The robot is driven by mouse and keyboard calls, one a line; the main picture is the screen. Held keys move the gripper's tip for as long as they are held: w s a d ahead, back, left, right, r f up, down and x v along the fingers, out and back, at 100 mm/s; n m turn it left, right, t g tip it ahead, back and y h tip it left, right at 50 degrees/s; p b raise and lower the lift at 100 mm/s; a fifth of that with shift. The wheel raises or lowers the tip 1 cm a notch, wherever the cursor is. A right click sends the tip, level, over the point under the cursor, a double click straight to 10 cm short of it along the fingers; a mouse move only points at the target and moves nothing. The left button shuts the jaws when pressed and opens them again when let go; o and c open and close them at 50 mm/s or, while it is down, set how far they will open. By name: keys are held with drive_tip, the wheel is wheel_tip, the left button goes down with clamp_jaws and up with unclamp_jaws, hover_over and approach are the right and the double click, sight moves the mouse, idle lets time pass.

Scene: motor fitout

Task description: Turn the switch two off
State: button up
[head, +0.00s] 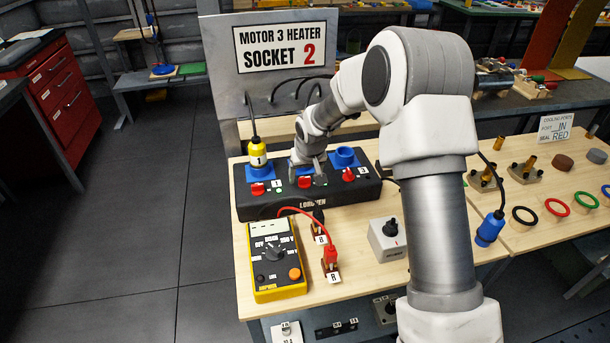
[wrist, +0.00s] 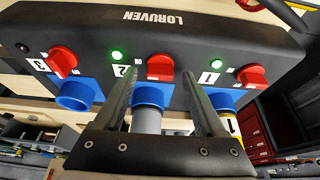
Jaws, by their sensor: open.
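The black LORUVEN socket box (head: 290,207) stands on the wooden bench, with three blue sockets and red rotary switches. Switch two (wrist: 159,68) is the middle red knob in the wrist view; in the head view (head: 304,182) it shows just below my gripper. A green lamp (wrist: 117,57) is lit beside label 2. My gripper (wrist: 158,74) is open, one finger on each side of switch two, apparently not touching it. A grey plug (wrist: 146,120) appears to sit in socket two (wrist: 148,95). The knob's exact setting is hard to read.
Switch one (wrist: 251,75) has a lit green lamp beside it, and a yellow plug (head: 257,154) sits in its socket. Switch three (wrist: 63,61) is beside an empty blue socket (head: 345,157). A yellow multimeter (head: 276,262) and a grey switch box (head: 388,240) stand in front.

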clamp_jaws()
idle(0.4)
drive_tip(key=shift+d, duration=0.1)
drive_tip(key=n+p, duration=0.1)
drive_tip(key=n, duration=0.1)
drive_tip(key=n+y, duration=0.1)
drive_tip(key=shift+d+n+y+p, duration=0.15)
drive_tip(key=shift+n+y+p, duration=0.15)
drive_tip(key=shift+n+p, duration=0.1)
drive_tip(key=n, duration=0.2)
drive_tip(key=n+g+y+p, duration=0.1)
drive_tip(key=n, duration=0.1)
drive_tip(key=shift+w+n+g, duration=0.15)
drive_tip(key=shift+n+g, duration=0.15)
drive_tip(key=n+g, duration=0.1)
drive_tip(key=n, duration=0.1)
drive_tip(key=n+y, duration=0.1)
drive_tip(key=n, duration=0.1)
drive_tip(key=shift+w+f+n+g, duration=0.1)
drive_tip(key=shift+n+g, duration=0.2)
drive_tip(key=shift+g, duration=0.1)
drive_tip(key=n+g, duration=0.1)
drive_tip(key=n, duration=0.1)
drive_tip(key=n+b, duration=0.1)
drive_tip(key=n, duration=0.1)
drive_tip(key=shift+w+n+g, duration=0.1)
drive_tip(key=shift+n+g, duration=0.3)
